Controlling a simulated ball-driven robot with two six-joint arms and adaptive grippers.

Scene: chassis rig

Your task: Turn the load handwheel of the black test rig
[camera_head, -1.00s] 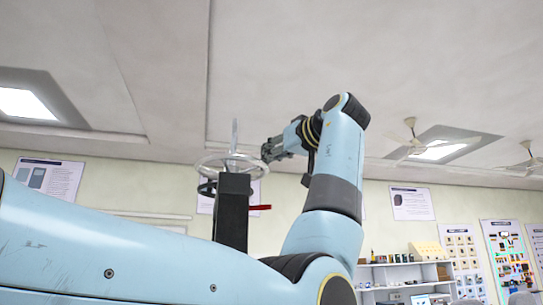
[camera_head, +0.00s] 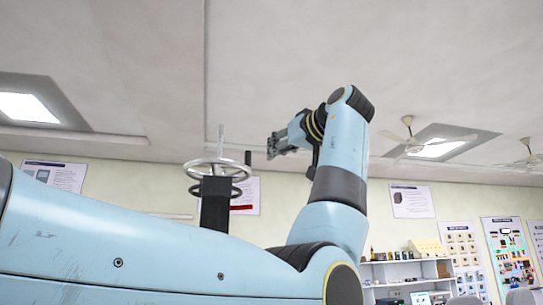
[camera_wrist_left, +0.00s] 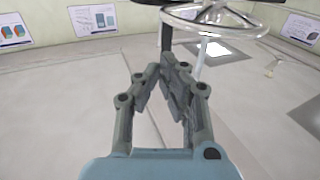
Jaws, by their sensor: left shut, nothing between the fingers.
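The load handwheel (camera_head: 217,177) is a silver spoked ring lying roughly level on top of the black test rig (camera_head: 215,205), with a pale rod rising above it. A darker ring shows just below it. My left gripper (camera_head: 271,146) is to the right of the wheel and a little higher in the picture, apart from it. In the left wrist view the left gripper (camera_wrist_left: 161,70) has its fingers together with nothing between them. The handwheel (camera_wrist_left: 240,32) also shows there, beyond the fingertips at the upper right. My right gripper is out of view.
A short black upright piece (camera_head: 248,158) stands at the wheel's right edge, and a red bar (camera_head: 241,207) shows beside the rig column. My left arm hides the rig's lower part. Wall shelves (camera_head: 400,272) stand far behind at right. Space around the gripper looks clear.

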